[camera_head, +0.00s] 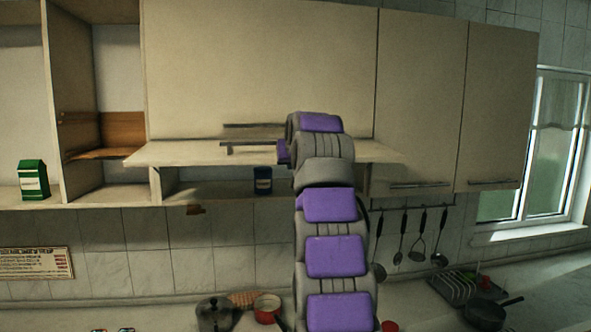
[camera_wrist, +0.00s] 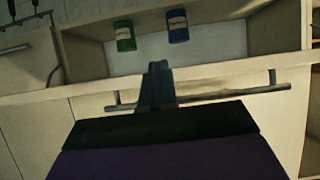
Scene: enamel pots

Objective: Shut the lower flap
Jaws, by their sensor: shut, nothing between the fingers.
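The lower flap (camera_head: 190,154) stands out from the wall cabinet, nearly level, over an open low compartment. Its bar handle (camera_head: 250,151) lies left of my arm. My gripper (camera_wrist: 158,72) shows in the wrist view with its fingers shut and empty. They cross in front of a bar handle (camera_wrist: 210,96); I cannot tell whether they touch it. In the head view my arm hides the fingers. A blue can (camera_head: 263,180) stands in the compartment and also shows in the wrist view (camera_wrist: 178,26), beside a green can (camera_wrist: 125,36).
The large upper flap (camera_head: 260,70) is closed above. Closed doors (camera_head: 420,100) stand to the right, with utensils (camera_head: 421,240) hanging below. A green carton (camera_head: 33,180) sits on the left shelf. Pots (camera_head: 215,313) stand on the counter below.

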